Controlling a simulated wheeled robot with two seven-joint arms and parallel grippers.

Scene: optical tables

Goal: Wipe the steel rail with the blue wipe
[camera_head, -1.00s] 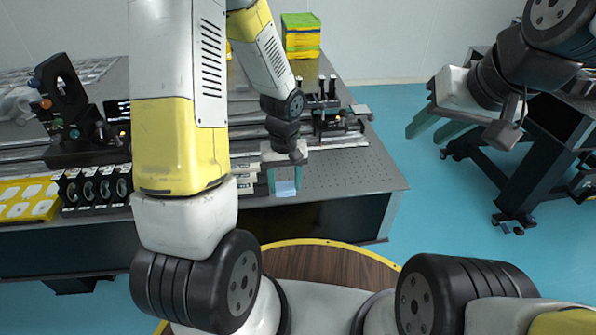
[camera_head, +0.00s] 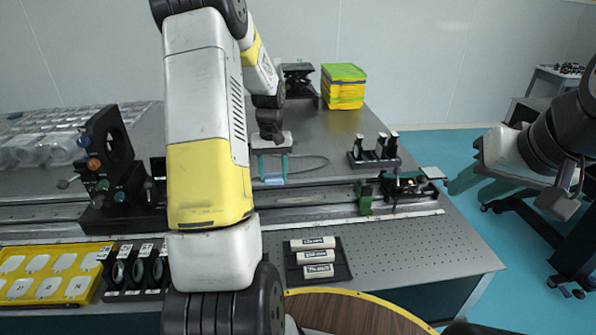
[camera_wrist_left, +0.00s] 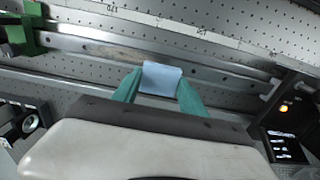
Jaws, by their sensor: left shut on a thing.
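My left gripper (camera_head: 271,168) is shut on the blue wipe (camera_head: 273,180), a small light-blue cloth. In the left wrist view the wipe (camera_wrist_left: 161,78) spans between the green fingertips and overlaps the steel rail. The steel rail (camera_head: 325,208) runs left to right along the table, partly hidden by my left arm. A brownish smudge (camera_wrist_left: 112,52) shows on the rail, up and left of the wipe. I cannot tell whether the wipe touches the rail. My right gripper (camera_head: 478,188) is open and empty, off the table's right end.
A green clamp (camera_head: 364,198) and a black carriage (camera_head: 405,188) stand on the rail at right. A black mount (camera_head: 112,150) stands at left. A tray of labelled white blocks (camera_head: 345,268) lies in front. A green-yellow stack (camera_head: 343,88) sits behind.

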